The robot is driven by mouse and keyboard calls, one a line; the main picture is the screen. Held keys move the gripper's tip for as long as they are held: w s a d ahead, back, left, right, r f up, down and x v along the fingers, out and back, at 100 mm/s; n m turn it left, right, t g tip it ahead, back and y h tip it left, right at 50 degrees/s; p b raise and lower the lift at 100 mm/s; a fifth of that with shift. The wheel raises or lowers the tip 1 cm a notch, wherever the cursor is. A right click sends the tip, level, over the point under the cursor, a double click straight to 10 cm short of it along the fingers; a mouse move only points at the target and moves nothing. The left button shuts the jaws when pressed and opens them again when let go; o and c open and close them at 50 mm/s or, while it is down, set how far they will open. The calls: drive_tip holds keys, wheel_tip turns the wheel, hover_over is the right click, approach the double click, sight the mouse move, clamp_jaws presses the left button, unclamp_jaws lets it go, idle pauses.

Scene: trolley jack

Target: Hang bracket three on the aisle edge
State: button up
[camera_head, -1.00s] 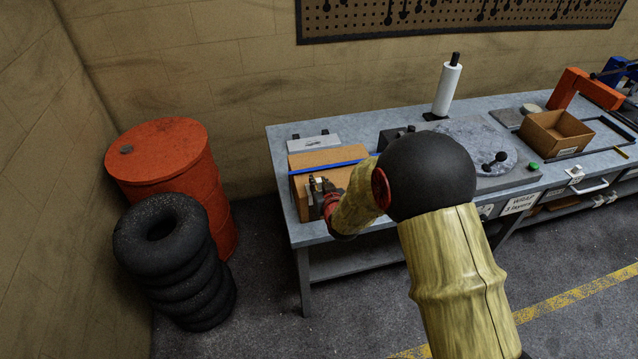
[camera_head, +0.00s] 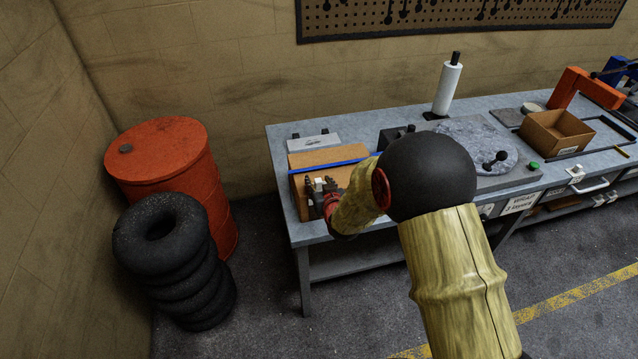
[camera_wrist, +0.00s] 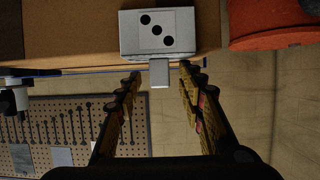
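A pale grey bracket with a white plate and three black dots (camera_wrist: 158,31) is in the wrist view, against the brown box. Its short tab (camera_wrist: 159,74) points between the fingers of my gripper (camera_wrist: 160,80). A gap shows on each side of the tab, so my gripper is open. In the head view my gripper (camera_head: 321,184) is at the brown box (camera_head: 325,157) on the bench's left end, with a small pale part of the bracket between its fingers. I cannot tell how the bracket sits on the box edge.
A blue strip (camera_head: 330,166) runs across the box. A grey plate (camera_head: 314,143) lies behind it on the bench (camera_head: 280,150). A red drum (camera_head: 170,165) and stacked tyres (camera_head: 175,255) stand left. A paper roll (camera_head: 447,88) and open carton (camera_head: 555,132) are farther right.

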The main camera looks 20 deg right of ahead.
drive_tip(key=shift+s, duration=0.1)
drive_tip(key=v, duration=1.2)
drive_tip(key=s+f+g, duration=0.4)
drive_tip(key=s+f, duration=0.1)
drive_tip(key=f, duration=0.3)
drive_tip(key=s+r+g, duration=0.2)
drive_tip(key=s+g, duration=0.2)
drive_tip(key=s, duration=0.5)
drive_tip(key=s+v, duration=0.1)
drive_tip(key=v, duration=1.2)
drive_tip(key=s+f+v, duration=0.1)
drive_tip(key=s+v, duration=0.1)
drive_tip(key=v, duration=1.2)
drive_tip(key=shift+s, duration=0.2)
drive_tip(key=shift+c, duration=1)
